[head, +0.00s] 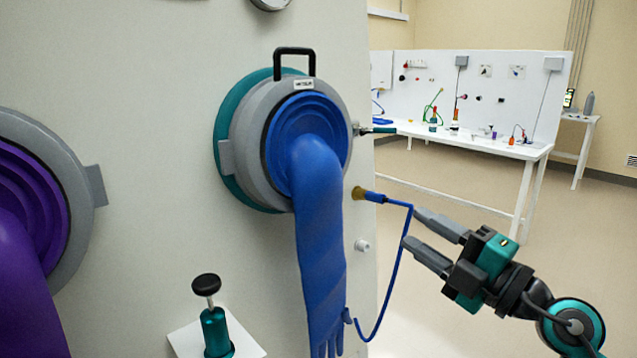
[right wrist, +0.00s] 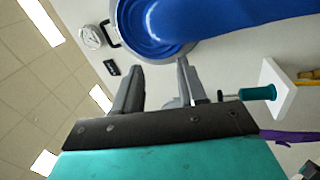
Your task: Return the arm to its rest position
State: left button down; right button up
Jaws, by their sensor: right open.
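My right gripper (head: 428,238) is at the lower right of the head view, in front of the glovebox wall's right edge. Its two grey fingers are apart, with nothing between them. In the right wrist view the open fingers (right wrist: 158,88) point toward the wall, with the glove port beyond them. The blue glove (head: 318,220) hangs from its grey port ring (head: 250,125), left of the gripper and apart from it. A thin blue hose (head: 405,240) runs close by the fingertips; I cannot tell whether they touch. My left gripper is not in view.
A purple glove (head: 25,270) hangs in a second port at the left. A teal pump with a black knob (head: 215,325) stands on a white shelf (head: 245,343). A white workbench (head: 480,145) with small items is at the back right. Open floor (head: 440,185) lies between.

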jog(key=s+d+f+m+t+h, duration=0.25)
jog(key=f+m+h, duration=0.25)
jog(key=f+m, duration=0.45)
jog(key=s+d+f+m+t+h, duration=0.15)
jog(key=s+f+m+h, duration=0.3)
jog(key=f+m, duration=0.45)
jog(key=s+f+m+g+h, duration=0.1)
jog(key=s+f+g, duration=0.3)
jog(key=f, duration=0.6)
jog(key=s+a+f+m+g+h, duration=0.1)
jog(key=s+f+m+g, duration=0.2)
jog(key=s+f, duration=0.5)
notch_tip(320, 180, down, 2)
jog(key=shift+s+a+f+g, duration=0.15)
jog(key=shift+s+g, duration=0.15)
jog(key=shift+g, duration=0.3)
